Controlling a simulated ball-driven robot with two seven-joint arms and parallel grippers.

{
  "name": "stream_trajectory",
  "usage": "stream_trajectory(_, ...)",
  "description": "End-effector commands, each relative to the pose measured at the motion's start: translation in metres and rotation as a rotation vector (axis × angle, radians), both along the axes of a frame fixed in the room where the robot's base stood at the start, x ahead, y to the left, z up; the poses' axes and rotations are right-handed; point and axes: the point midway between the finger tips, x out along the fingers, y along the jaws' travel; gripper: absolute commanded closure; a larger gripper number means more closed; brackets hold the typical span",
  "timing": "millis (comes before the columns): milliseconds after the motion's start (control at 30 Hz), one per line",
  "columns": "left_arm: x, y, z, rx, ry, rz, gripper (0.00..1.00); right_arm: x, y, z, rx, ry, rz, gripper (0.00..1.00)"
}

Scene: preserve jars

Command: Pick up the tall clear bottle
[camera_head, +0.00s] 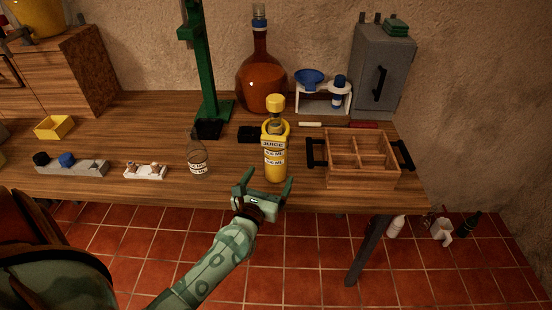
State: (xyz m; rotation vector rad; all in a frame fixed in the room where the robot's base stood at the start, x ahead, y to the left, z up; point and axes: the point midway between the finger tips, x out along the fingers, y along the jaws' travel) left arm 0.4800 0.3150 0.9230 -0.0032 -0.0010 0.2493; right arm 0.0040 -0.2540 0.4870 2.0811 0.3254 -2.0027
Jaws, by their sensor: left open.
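The clear bottle (196,158) stands upright on the wooden table, left of the middle, with a pale label round its lower part. My left gripper (266,182) is open, its two fingers pointing away from me at the table's front edge. It is to the right of the clear bottle and apart from it. The fingers are in front of a yellow juice bottle (275,158) in the picture; I cannot tell whether they touch it. My right gripper is out of view.
A wooden crate (362,180) with black handles stands right of the juice bottle. A green press stand (206,70) and a large amber bottle (262,82) are behind. A white block (145,171) and a grey block (72,168) lie left. Bare table surrounds the clear bottle.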

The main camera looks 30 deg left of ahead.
Motion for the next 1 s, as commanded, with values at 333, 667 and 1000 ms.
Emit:
stream_trajectory(333,0.038,0.013,0.000,0.002,0.000,0.001,0.13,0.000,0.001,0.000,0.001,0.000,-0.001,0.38)
stream_trajectory(667,0.072,0.025,-0.001,0.003,0.003,0.000,0.13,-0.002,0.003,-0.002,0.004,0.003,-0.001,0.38)
stream_trajectory(1000,0.072,0.025,-0.001,0.003,0.003,0.000,0.63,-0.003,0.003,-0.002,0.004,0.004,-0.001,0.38)
